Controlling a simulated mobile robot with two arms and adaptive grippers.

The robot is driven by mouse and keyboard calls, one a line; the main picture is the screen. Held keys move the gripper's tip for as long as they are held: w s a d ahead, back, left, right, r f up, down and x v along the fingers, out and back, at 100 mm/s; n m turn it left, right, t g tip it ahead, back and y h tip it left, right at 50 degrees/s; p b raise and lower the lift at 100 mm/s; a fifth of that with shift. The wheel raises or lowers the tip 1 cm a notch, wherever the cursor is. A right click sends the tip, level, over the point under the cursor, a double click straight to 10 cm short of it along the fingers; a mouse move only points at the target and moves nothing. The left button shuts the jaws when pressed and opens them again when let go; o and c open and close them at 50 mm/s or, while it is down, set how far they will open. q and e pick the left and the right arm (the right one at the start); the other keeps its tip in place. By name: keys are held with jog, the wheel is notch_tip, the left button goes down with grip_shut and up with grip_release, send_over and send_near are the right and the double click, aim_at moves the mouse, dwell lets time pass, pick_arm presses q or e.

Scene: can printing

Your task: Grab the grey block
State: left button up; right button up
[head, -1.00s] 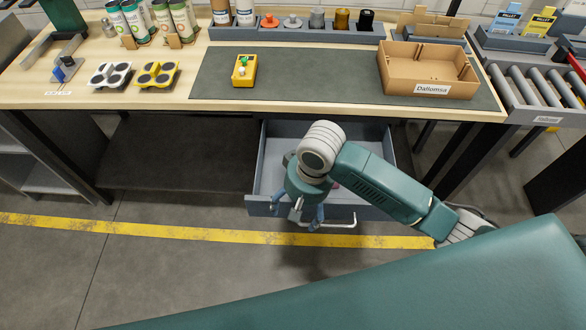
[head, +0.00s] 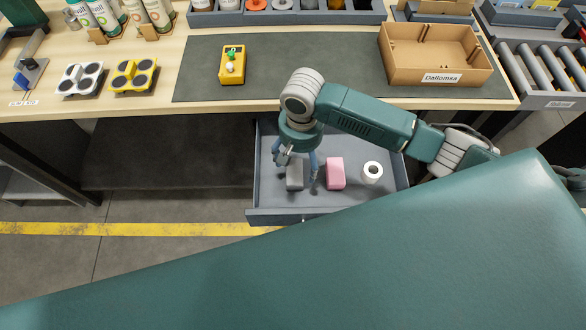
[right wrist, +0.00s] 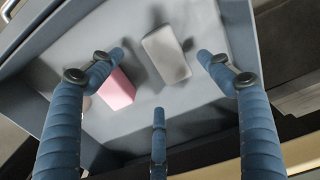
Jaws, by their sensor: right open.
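The grey block (head: 294,176) lies in the left part of the open drawer (head: 264,196). In the right wrist view the grey block (right wrist: 167,54) lies flat on the drawer floor, seen between two spread fingertips. My right gripper (head: 296,166) is open above it, its blue fingers apart and empty; it also fills the right wrist view (right wrist: 160,75). I cannot tell how high the fingertips are above the block. In the head view the fingers partly cover the block. My left gripper is not in view.
A pink block (head: 336,173) lies right of the grey block, close to a finger. A white roll (head: 371,172) stands farther right. The drawer walls surround them. The worktop (head: 330,97) overhangs behind, with a yellow button box (head: 232,65) and a cardboard box (head: 432,57).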

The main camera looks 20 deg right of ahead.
aim_at(298, 171)
jog(key=shift+s+f, duration=0.2)
jog(key=shift+f, duration=0.65)
jog(key=shift+w+f, duration=0.1)
jog(key=shift+f, duration=0.2)
jog(key=f, duration=0.2)
jog(key=f+p, duration=0.1)
jog(key=f, duration=0.1)
jog(key=shift+w+a+f, duration=0.15)
jog(key=shift+a+f, duration=0.05)
jog(key=shift+f, duration=0.2)
jog(key=shift+c, duration=1)
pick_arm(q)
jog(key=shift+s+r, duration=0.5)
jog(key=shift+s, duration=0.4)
pick_arm(e)
jog(key=c, duration=0.8)
